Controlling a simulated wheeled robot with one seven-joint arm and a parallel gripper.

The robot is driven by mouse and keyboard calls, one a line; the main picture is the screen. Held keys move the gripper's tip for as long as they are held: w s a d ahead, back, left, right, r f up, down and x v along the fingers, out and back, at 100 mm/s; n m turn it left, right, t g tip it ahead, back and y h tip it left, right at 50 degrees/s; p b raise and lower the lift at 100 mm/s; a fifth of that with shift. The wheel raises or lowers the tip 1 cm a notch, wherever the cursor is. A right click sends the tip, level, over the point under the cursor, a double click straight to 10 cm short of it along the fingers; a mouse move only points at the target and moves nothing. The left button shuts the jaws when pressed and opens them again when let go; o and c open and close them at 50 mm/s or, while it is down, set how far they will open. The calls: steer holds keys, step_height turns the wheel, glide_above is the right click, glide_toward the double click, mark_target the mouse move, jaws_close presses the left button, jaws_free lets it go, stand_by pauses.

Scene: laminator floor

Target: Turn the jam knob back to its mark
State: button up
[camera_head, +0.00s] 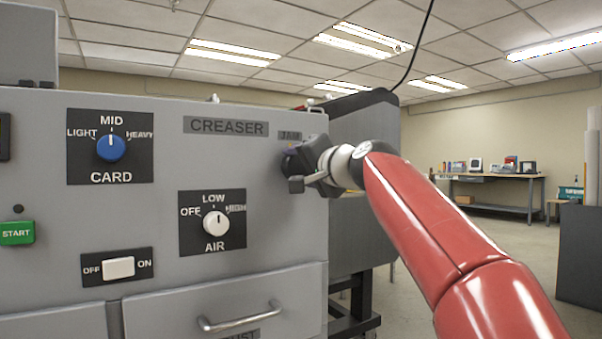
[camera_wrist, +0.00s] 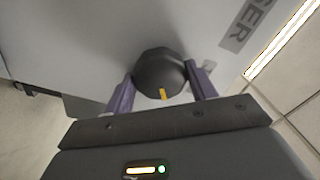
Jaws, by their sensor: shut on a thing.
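The jam knob shows in the wrist view as a dark, faceted round knob (camera_wrist: 160,74) with a yellow pointer line at its rim facing my gripper's body. My gripper (camera_wrist: 161,88) has one purple finger on each side of the knob and is shut on it. In the head view my gripper (camera_head: 292,166) is at the right edge of the creaser's grey front panel, just below the JAM label (camera_head: 290,135). There the gripper hides the knob. The mark on the panel cannot be made out in either view.
The creaser panel (camera_head: 270,230) also carries a blue CARD knob (camera_head: 111,147), a white AIR knob (camera_head: 215,223), a white OFF/ON switch (camera_head: 118,267) and a green START button (camera_head: 17,232). A drawer handle (camera_head: 240,318) sticks out below. Open floor lies to the right, before a workbench (camera_head: 490,178).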

steer(key=n, duration=0.2)
steer(key=n+b, duration=0.1)
steer(key=n, duration=0.2)
steer(key=shift+f+n+b, duration=0.2)
steer(key=shift+n+b, duration=0.1)
steer(key=n+b, duration=0.1)
steer(key=n, duration=0.4)
steer(key=shift+n, duration=0.3)
steer(key=o, duration=1)
steer(key=shift+r, duration=0.1)
steer(key=b+v, duration=0.2)
steer(key=v, duration=0.5)
steer(key=shift+s+d, duration=0.2)
steer(key=shift+s, duration=0.15)
